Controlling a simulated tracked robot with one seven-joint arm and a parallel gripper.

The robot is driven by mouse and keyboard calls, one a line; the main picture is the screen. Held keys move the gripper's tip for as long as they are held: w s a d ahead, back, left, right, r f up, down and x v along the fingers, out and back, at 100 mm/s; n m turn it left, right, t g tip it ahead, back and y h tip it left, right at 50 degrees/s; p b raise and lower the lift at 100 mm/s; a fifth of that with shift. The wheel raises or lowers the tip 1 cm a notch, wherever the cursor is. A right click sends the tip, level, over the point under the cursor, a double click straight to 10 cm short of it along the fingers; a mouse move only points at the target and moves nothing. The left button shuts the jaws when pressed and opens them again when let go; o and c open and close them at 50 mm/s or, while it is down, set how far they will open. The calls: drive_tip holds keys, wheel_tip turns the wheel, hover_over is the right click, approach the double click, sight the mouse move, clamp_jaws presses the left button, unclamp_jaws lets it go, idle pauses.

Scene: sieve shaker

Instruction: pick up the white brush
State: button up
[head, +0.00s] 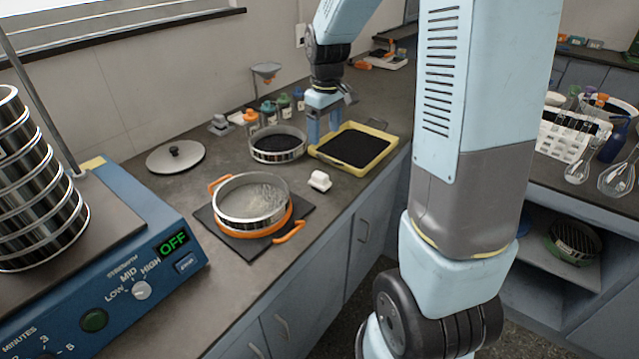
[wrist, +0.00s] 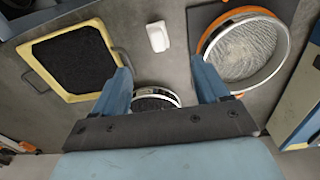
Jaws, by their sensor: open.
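The small white block-like thing that I take for the white brush (head: 319,180) lies on the dark bench between the orange-rimmed sieve and the yellow tray. Its bristles cannot be made out. It also shows at the top middle of the wrist view (wrist: 157,36), beyond my fingertips. My gripper (head: 322,136) points down near the yellow tray and the smaller sieve, behind the brush in the head view. In the wrist view its two blue fingers (wrist: 161,72) are spread apart with nothing between them.
A sieve (head: 252,222) with orange handles stands on a dark mat left of the brush. A yellow tray (head: 395,141) of black grains and a smaller sieve (head: 278,158) are near my gripper. The shaker (head: 120,262) reads OFF. Bare bench surrounds the brush.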

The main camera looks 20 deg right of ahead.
drive_tip(key=n, duration=0.1)
hover_over(320, 174)
wheel_tip(320, 174, down, 4)
drive_tip(key=f, duration=0.1)
drive_tip(key=shift+g, duration=0.4)
wheel_tip(320, 174, down, 8)
drive_tip(key=shift+s+d, duration=0.1)
drive_tip(key=shift+s, duration=0.05)
drive_tip(key=shift+w+f, duration=0.2)
drive_tip(key=shift+f, duration=2.45)
drive_tip(key=c, duration=1.2)
drive_tip(key=shift+c, duration=0.2)
drive_tip(key=shift+r, duration=0.1)
